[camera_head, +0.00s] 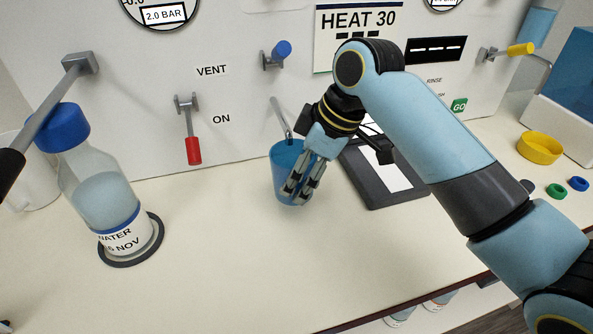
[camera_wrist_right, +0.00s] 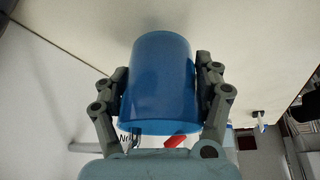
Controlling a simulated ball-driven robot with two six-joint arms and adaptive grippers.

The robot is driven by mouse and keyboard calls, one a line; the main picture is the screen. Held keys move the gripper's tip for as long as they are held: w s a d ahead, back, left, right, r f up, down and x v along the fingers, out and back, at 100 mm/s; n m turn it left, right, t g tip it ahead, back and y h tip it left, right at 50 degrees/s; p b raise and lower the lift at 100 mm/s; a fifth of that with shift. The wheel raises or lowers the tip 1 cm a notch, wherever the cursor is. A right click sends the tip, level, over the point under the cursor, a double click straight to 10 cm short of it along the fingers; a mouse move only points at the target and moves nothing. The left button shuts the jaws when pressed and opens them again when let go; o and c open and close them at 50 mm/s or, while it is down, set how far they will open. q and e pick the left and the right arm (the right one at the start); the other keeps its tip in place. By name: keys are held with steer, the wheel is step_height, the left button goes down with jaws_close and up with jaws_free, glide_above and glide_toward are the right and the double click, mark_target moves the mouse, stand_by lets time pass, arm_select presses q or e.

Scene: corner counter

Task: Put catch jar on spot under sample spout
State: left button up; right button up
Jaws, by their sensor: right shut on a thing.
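The catch jar is a translucent blue cup (camera_head: 284,160), upright below the bent grey sample spout (camera_head: 281,118) on the white panel. My right gripper (camera_head: 297,190) is shut on its side, and its fingers cover part of it. In the right wrist view the jar (camera_wrist_right: 158,82) sits between both fingers (camera_wrist_right: 160,90). I cannot tell whether its base touches the counter. No marked spot shows under the spout; the jar and gripper may hide it.
A water bottle with blue cap (camera_head: 98,190) stands on a dark ring (camera_head: 155,240) at left. A dark tray with a white sheet (camera_head: 385,180) lies right of the jar. A red-handled lever (camera_head: 193,150) sticks out nearby. The counter front (camera_head: 230,260) is clear.

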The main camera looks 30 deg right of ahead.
steer(key=w, duration=0.2)
steer(key=shift+w+d, duration=0.4)
steer(key=shift+w+f, duration=0.15)
steer(key=shift+f, duration=0.05)
arm_select(q)
steer(key=shift+s+a+r+p, duration=0.3)
steer(key=shift+s+a+r, duration=0.05)
steer(key=shift+s+a, duration=0.15)
arm_select(e)
steer(key=shift+f, duration=1.65)
steer(key=o, duration=1.4)
steer(key=shift+f, duration=0.1)
steer(key=shift+c, duration=0.2)
arm_select(q)
steer(key=shift+w, duration=0.1)
steer(key=shift+w+f, duration=0.1)
steer(key=shift+f, duration=0.05)
arm_select(e)
steer(key=v, duration=1.2)
